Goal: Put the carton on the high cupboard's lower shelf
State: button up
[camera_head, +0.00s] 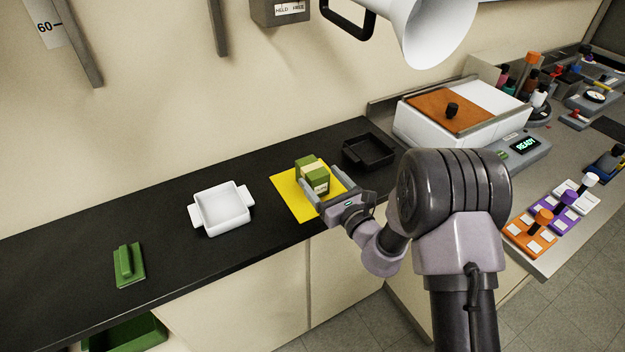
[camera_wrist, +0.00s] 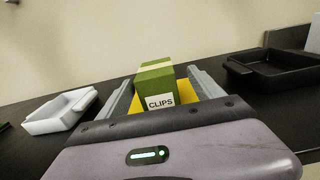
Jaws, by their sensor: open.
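The carton is a green box with a pale band and a white label reading CLIPS (camera_head: 317,173). It stands upright on a yellow mat (camera_head: 291,205) on the black counter. In the wrist view the carton (camera_wrist: 158,84) is between my two fingers, with a gap visible on both sides. My gripper (camera_head: 318,190) is open and low over the mat, with its fingers on either side of the carton. The gripper also shows in the wrist view (camera_wrist: 160,92). I cannot identify the high cupboard or its lower shelf in either view.
A white tray (camera_head: 220,228) is left of the mat, and a black tray (camera_head: 368,163) is right of it. A green handled block (camera_head: 129,268) lies farther left. A white and orange-topped machine (camera_head: 440,125) stands at right. A white horn-shaped object (camera_head: 440,40) hangs above.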

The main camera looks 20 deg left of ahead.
aim_at(312, 171)
jog(key=x, duration=0.2)
jog(key=b+x, duration=0.1)
jog(key=x, duration=0.1)
jog(key=shift+s+a+f, duration=0.1)
jog(key=shift+a+f, duration=0.1)
jog(key=shift+a, duration=0.1)
grip_shut()
jog(key=shift+r, duration=0.15)
